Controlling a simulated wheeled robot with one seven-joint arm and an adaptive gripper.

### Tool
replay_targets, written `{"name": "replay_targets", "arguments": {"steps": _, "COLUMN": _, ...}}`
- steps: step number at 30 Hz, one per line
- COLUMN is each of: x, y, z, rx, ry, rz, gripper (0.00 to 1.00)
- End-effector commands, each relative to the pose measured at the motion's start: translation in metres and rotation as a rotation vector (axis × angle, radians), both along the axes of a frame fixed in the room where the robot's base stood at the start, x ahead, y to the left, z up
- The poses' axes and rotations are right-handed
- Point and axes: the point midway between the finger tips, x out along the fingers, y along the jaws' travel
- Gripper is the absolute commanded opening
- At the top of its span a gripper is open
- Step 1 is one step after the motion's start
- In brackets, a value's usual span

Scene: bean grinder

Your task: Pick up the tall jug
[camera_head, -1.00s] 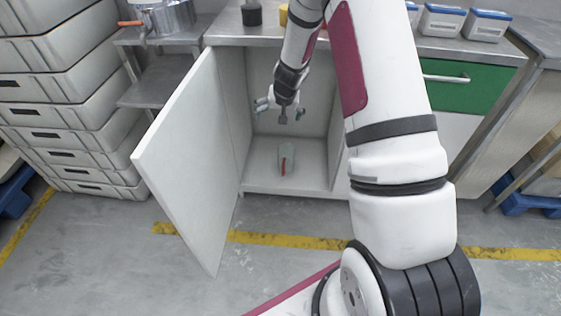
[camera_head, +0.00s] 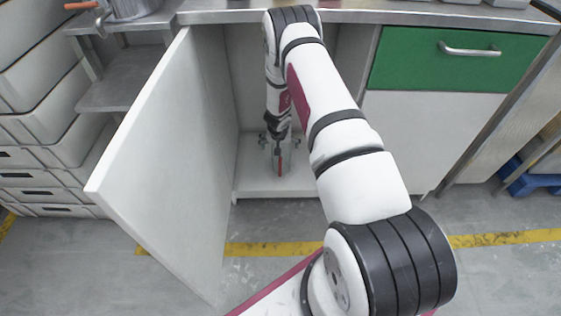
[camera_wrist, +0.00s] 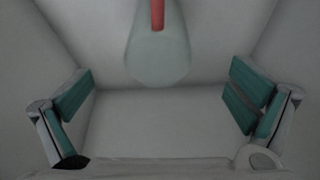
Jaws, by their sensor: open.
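The tall jug (camera_head: 286,158) stands on the floor of the open cabinet, pale and see-through with a red handle. My arm hides part of it in the head view. In the wrist view the jug (camera_wrist: 158,57) is at the top middle, its upper part cut off by the picture edge. My gripper (camera_head: 279,142) is inside the cabinet, close to the jug. In the wrist view my gripper (camera_wrist: 160,112) is open, with green finger pads wide apart to the left and right. The jug lies between their directions, and no pad touches it.
The cabinet door (camera_head: 165,165) stands open on the left. The cabinet floor (camera_head: 255,182) and side walls bound the space around the jug. A metal worktop (camera_head: 400,14) lies above, and a green drawer (camera_head: 440,62) is to the right. Stacked grey crates (camera_head: 35,90) stand far left.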

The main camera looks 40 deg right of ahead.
Motion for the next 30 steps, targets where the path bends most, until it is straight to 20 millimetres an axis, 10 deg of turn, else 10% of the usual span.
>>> {"name": "replay_targets", "arguments": {"steps": 28, "x": 0.023, "y": -0.021, "z": -0.064, "rx": 0.000, "ry": -0.001, "rz": 0.000, "gripper": 1.00}}
{"name": "replay_targets", "arguments": {"steps": 30, "x": 0.023, "y": -0.021, "z": -0.064, "rx": 0.000, "ry": -0.001, "rz": 0.000, "gripper": 0.86}}
